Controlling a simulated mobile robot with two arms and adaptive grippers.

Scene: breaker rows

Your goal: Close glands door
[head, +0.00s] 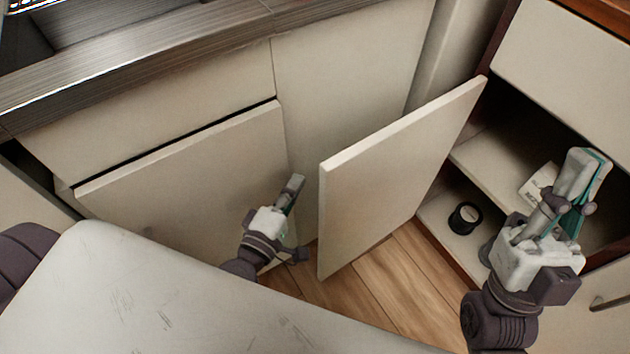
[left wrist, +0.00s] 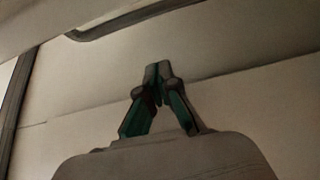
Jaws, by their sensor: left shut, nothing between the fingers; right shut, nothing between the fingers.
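A cream door panel (head: 395,175) stands swung open in the middle of the head view, its far edge beside the open cabinet (head: 478,172). A second cream panel (head: 190,185) at the left sits slightly out, with a dark gap along its top edge. No label shows which one is the glands door. My left gripper (head: 293,185) is shut and empty between the two panels. Its closed tips also show in the left wrist view (left wrist: 158,72), in front of a pale surface. My right gripper (head: 588,165) is shut and empty in front of the open cabinet.
A black round object (head: 465,217) and a white labelled item (head: 538,182) are in the open cabinet. A dark wood-grain counter edge (head: 140,72) runs along the top left. A pale worn surface (head: 150,300) fills the lower left. Wood floor (head: 350,290) shows below the open door.

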